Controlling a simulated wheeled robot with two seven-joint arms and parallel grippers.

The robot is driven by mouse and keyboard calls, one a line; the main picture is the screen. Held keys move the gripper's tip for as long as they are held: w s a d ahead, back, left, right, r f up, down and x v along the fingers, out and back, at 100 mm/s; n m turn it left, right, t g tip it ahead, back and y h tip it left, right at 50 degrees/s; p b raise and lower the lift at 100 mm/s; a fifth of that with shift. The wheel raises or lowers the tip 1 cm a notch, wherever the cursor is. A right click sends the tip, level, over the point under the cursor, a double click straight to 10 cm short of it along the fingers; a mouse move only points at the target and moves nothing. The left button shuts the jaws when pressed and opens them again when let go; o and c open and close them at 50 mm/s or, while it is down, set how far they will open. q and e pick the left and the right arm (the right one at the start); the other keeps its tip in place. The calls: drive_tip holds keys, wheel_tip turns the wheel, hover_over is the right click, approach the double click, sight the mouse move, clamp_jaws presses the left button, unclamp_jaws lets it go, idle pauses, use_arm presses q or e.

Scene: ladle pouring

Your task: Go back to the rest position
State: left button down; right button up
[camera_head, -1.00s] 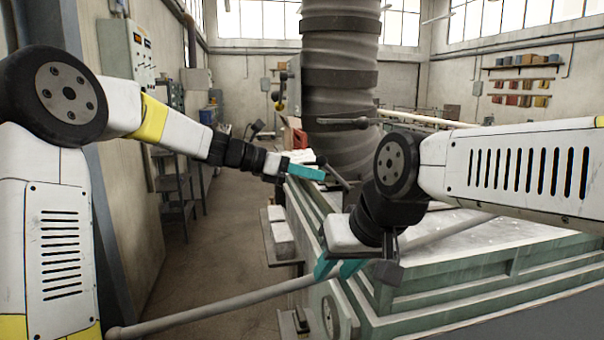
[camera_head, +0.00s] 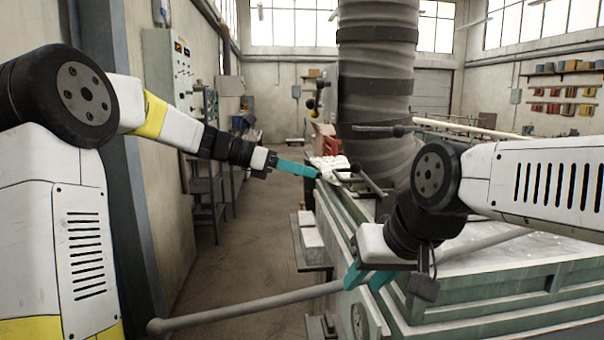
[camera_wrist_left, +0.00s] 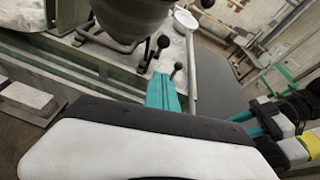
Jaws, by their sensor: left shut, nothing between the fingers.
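My right gripper (camera_head: 368,279) is lower and nearer, beside the bench's left side. Its teal fingers stand apart. A long grey rod (camera_head: 250,305) passes at its fingertips; whether they grip it I cannot tell. The right gripper also shows at the right of the left wrist view (camera_wrist_left: 255,120).
A thick ribbed duct (camera_head: 378,100) rises from the bench. A bar with a dark knob (camera_head: 398,131) sticks out by it. A control box (camera_head: 180,70) hangs on the left wall.

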use_arm(q)
drive_tip(key=s+a+f+m+t+y, duration=0.1)
drive_tip(key=s+a+f+m+y, duration=0.3)
drive_tip(key=s+a+m, duration=0.2)
drive_tip(key=s+a+f+m+t+y, duration=0.2)
drive_tip(key=s+a+m, duration=0.5)
drive_tip(key=s, duration=0.4)
drive_tip(key=s+a+f+m+t+y, duration=0.2)
drive_tip(key=s+a+f+m+y, duration=0.3)
drive_tip(key=s+a+m+y, duration=0.1)
drive_tip(key=s+a+m, duration=0.1)
drive_tip(key=s+m, duration=0.1)
drive_tip(key=shift+s+a+f+m, duration=0.2)
drive_tip(key=shift+s+f+m, duration=0.1)
drive_tip(key=shift+s+f, duration=0.1)
